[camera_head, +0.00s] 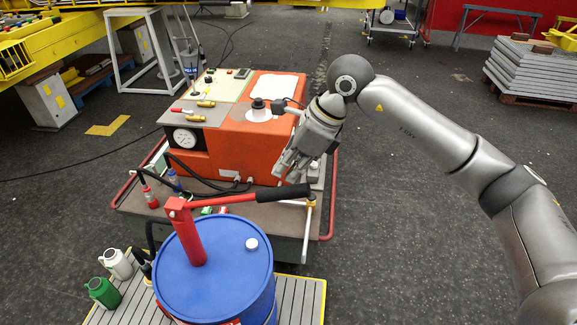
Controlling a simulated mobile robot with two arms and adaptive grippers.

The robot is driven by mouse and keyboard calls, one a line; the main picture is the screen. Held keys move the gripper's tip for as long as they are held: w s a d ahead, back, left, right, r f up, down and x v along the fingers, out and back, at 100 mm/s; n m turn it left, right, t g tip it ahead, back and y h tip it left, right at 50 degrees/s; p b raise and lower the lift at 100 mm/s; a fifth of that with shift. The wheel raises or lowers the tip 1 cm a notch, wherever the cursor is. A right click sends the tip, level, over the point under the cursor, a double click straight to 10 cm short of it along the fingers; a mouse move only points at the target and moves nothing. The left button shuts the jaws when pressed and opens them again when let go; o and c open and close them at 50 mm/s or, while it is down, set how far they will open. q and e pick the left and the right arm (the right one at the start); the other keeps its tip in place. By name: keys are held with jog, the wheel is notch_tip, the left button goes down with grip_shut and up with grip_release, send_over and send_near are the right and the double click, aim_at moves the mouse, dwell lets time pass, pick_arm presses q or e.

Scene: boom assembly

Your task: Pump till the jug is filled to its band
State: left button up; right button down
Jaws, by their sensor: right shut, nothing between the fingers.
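A blue drum (217,270) stands at the bottom centre with a red hand pump (188,232) on its lid. The pump lever (243,198) points right and ends in a black grip (284,194). My right gripper (284,172) is shut and empty, just above the black grip in the picture; I cannot tell whether they touch. A white jug (117,263) and a green jug (103,292) stand left of the drum. A dark hose or nozzle (146,266) hangs between the jugs and the drum. No band or fill level can be made out. My left gripper is out of view.
An orange machine (262,135) with a gauge (185,138) and a red rail (331,205) stands behind the drum. The drum and jugs are on a slatted platform (302,296). The floor right of the drum is clear.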

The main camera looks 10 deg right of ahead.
notch_tip(320, 180, down, 9)
jog(key=b, duration=0.7)
jog(key=shift+d+f, duration=0.1)
jog(key=shift+f, duration=0.05)
notch_tip(320, 180, up, 11)
jog(key=p, duration=0.5)
jog(key=shift+p, duration=0.4)
